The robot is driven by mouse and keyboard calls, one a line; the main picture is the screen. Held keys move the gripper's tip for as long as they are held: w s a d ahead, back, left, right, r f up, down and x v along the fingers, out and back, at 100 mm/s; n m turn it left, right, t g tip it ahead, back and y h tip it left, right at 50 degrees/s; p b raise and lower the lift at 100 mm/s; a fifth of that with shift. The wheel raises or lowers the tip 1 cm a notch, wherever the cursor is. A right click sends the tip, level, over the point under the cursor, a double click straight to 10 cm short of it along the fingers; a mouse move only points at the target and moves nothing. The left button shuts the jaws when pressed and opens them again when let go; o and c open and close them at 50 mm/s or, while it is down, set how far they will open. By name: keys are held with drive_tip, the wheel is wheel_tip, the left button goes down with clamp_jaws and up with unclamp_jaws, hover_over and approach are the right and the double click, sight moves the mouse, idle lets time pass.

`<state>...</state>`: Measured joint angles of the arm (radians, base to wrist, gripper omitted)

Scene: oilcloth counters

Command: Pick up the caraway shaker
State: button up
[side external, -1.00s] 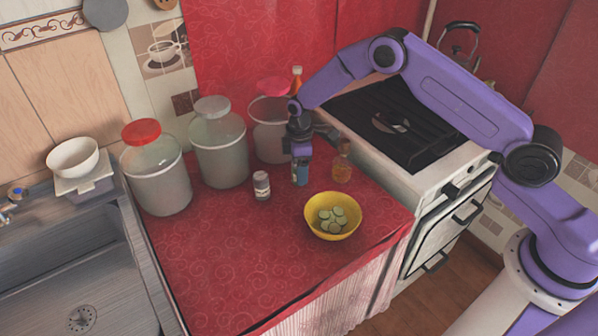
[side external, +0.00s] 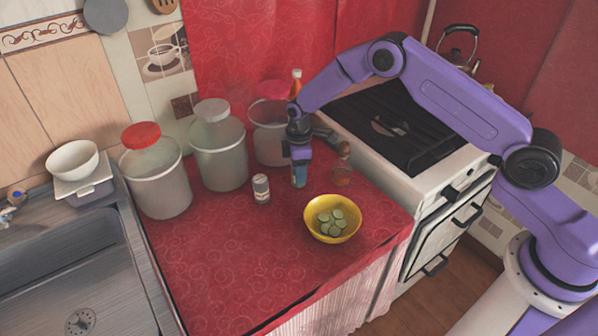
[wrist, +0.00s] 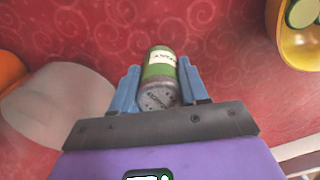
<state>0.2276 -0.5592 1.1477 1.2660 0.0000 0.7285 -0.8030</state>
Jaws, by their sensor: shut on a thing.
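My gripper (side external: 299,176) reaches down to the red counter, between the canisters and the yellow bowl. In the wrist view its blue fingers (wrist: 159,82) are shut on a small upright shaker (wrist: 159,72) with green contents, a white label and a grey holed lid. The label's lettering is too small to read surely; I take this for the caraway shaker. In the side view the fingers mostly hide it, and I cannot tell whether it touches the counter.
The yellow bowl (side external: 313,228) holds green slices. Large canisters (side external: 218,160) stand behind. The front left of the counter is clear.

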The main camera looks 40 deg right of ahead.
drive_tip(key=shift+r, duration=0.5)
drive_tip(key=s+d+r, duration=0.3)
drive_tip(key=s+r, duration=0.8)
drive_tip(key=s, duration=0.3)
drive_tip(key=shift+s+a+f+g+y, duration=0.8)
drive_tip(key=shift+a+f+y, duration=0.4)
drive_tip(key=shift+f+y, duration=0.6)
drive_tip(key=shift+s+a+f+g+y, duration=0.7)
drive_tip(key=shift+a+f+y, duration=0.55)
drive_tip(key=shift+f+y, duration=0.45)
drive_tip(key=shift+s+a+f+g+y, duration=0.8)
drive_tip(key=shift+a+f+y, duration=0.4)
drive_tip(key=shift+f+y, duration=0.6)
drive_tip(key=shift+r+y, duration=0.15)
drive_tip(key=shift+y, duration=0.35)
drive_tip(key=y, duration=0.1)
drive_tip(key=g+y, duration=0.1)
drive_tip(key=y, duration=0.1)
drive_tip(key=shift+s+a+r+g, duration=0.25)
drive_tip(key=shift+r+g, duration=0.15)
drive_tip(key=shift+a+r+g+y, duration=0.1)
drive_tip(key=shift+r+g+y, duration=0.2)
drive_tip(key=shift+y, duration=0.65)
drive_tip(key=shift+r+g+y, duration=0.1)
drive_tip(key=shift+g+y, duration=0.3)
drive_tip(key=shift+y, duration=0.55)
